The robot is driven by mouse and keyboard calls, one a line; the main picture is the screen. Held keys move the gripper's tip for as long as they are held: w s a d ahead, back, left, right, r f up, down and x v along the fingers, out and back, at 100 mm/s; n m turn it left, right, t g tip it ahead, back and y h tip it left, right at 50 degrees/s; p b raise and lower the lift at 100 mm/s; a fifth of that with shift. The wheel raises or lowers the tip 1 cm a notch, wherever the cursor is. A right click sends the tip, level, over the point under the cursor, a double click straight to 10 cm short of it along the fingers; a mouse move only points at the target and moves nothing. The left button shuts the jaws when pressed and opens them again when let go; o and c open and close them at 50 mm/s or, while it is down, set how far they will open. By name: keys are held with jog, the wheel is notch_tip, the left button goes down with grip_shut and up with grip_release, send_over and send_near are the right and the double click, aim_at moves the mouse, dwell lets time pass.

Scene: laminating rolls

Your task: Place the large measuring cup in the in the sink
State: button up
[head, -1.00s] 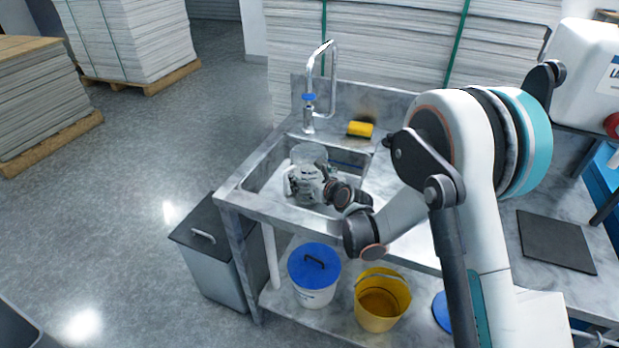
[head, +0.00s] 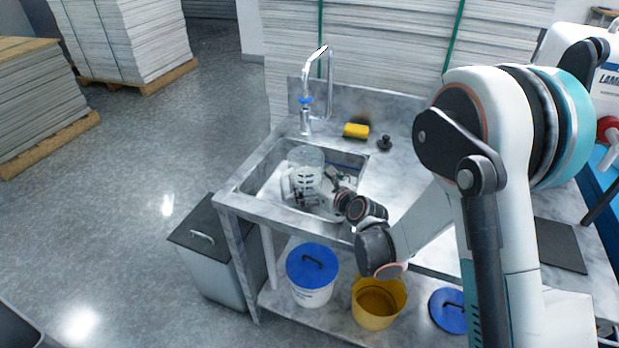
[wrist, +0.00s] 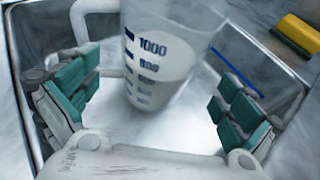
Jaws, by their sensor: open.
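The large measuring cup (head: 305,172) is clear with dark scale marks and a handle. It is inside the sink basin (head: 346,158); in the wrist view the cup (wrist: 160,60) looks slightly tilted, and its top is cut off by the frame. My gripper (head: 318,193) is low in the basin on the near side of the cup. In the wrist view my gripper (wrist: 160,98) is open, with its green-padded fingers spread wide to either side and clear of the cup. I cannot tell whether the cup's base rests fully on the basin floor.
A tall faucet (head: 306,115) stands behind the basin. A yellow sponge (head: 356,131) and a small black object (head: 384,143) lie on the counter. Below are a blue-lidded bucket (head: 312,275) and a yellow bucket (head: 378,303). A blue strip (wrist: 238,74) lies in the basin.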

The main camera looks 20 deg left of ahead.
jog(key=p+v, duration=0.1)
jog(key=v, duration=0.4)
jog(key=shift+s, duration=0.1)
